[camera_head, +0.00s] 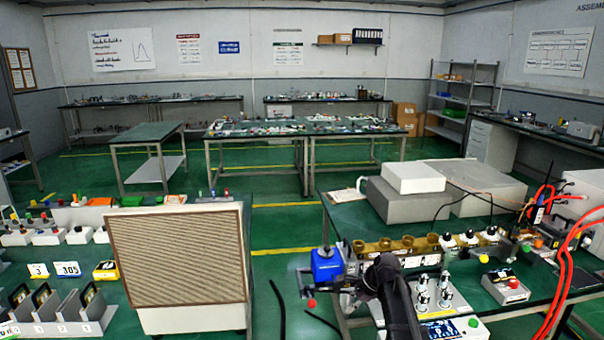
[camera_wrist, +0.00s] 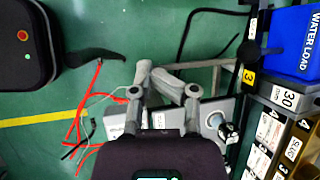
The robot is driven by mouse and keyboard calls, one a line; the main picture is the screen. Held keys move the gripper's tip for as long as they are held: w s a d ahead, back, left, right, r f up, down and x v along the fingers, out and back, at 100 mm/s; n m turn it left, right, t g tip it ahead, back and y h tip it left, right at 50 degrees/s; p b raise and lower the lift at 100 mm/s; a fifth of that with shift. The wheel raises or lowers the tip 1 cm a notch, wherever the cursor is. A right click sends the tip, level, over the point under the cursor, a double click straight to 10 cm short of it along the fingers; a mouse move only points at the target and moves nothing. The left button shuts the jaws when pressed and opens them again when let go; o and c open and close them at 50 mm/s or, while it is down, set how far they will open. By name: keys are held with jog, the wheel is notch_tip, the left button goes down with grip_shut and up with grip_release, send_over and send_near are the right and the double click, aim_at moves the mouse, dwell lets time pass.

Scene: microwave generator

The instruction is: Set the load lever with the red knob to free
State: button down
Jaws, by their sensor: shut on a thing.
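The blue water load (camera_head: 327,265) stands at the table's left front end, and its blue box shows at the right edge of the wrist view (camera_wrist: 296,42). The red knob (camera_head: 311,303) is just below it in the head view, out past the table edge. In the wrist view the grey bar of the load lever (camera_wrist: 215,64) runs left from beside the box to my fingers. My gripper (camera_wrist: 153,75) is shut on the lever near its outer end. The knob is not visible in the wrist view. No lever marking for free is readable.
Brass-coloured parts (camera_head: 408,243) line the bench right of the water load. A tan-grilled panel (camera_head: 178,258) stands on the left bench. Red cables (camera_head: 566,275) hang at the far right. Green floor (camera_head: 287,228) is open between the benches. Black cables curve near the water load.

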jog(key=s+d+n+g+h+p, duration=0.1)
jog(key=s+n+h, duration=0.1)
jog(key=s+n, duration=0.6)
jog(key=s+d+r+n+h+p, duration=0.1)
jog(key=s+n+h+p, duration=0.1)
jog(key=s+n, duration=0.6)
jog(key=s+h, duration=0.1)
jog(key=s, duration=0.2)
jog(key=shift+d+g, duration=0.15)
jog(key=shift+g, duration=0.25)
jog(key=c, duration=0.5)
grip_release()
jog(key=shift+c, duration=0.5)
